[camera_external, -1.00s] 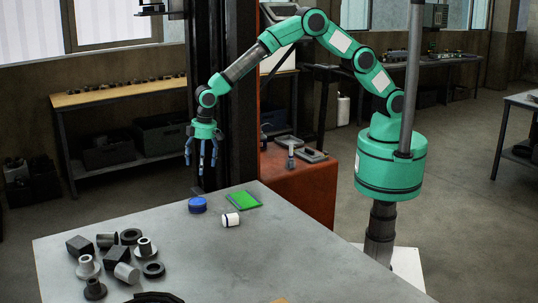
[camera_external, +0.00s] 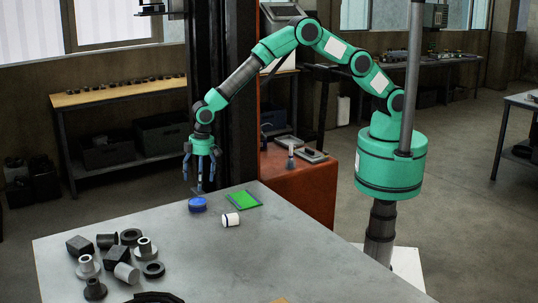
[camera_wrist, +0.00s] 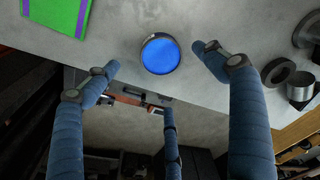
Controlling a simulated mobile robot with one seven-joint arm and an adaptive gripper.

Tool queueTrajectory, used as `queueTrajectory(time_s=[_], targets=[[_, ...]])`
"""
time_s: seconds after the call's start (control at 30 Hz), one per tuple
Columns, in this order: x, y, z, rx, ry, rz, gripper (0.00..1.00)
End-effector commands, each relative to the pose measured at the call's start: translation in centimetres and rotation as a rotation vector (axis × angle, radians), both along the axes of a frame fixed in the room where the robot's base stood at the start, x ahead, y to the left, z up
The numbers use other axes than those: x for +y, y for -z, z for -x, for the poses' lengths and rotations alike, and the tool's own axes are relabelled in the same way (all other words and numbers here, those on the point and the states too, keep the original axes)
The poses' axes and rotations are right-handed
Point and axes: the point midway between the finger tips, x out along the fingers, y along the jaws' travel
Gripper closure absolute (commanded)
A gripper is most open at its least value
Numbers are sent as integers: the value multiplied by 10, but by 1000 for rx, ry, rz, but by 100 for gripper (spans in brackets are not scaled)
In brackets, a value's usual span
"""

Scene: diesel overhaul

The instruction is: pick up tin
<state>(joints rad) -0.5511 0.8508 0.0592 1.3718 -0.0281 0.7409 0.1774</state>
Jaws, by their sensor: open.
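A round blue tin (camera_external: 197,205) stands on the grey table (camera_external: 250,265) near its far edge. In the wrist view the tin (camera_wrist: 160,56) shows its bright blue top inside a dark rim. My gripper (camera_external: 200,185) has blue fingers and is open and empty, pointing down just above the tin. In the wrist view two fingers spread to the left and right of the tin, and a third is below it in the picture. No finger visibly touches the tin.
A white cylinder (camera_external: 230,220) lies right of the tin, and a green flat item (camera_external: 243,200) is behind it. Several dark and metal parts (camera_external: 116,257) crowd the table's left. An orange cabinet (camera_external: 305,190) stands behind. The middle of the table is clear.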

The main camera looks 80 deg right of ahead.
Motion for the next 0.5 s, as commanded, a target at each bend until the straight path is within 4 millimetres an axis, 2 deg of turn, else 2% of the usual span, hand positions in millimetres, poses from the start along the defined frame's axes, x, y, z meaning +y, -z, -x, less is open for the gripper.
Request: queueTrajectory(time_s=[0.1, 0.23, 0.5], targets=[[0, 20, -2, 2, 0, 1, 16], [2, 37, -4, 1, 0, 0, 16], [3, 53, -7, -1, 0, 0, 16]])
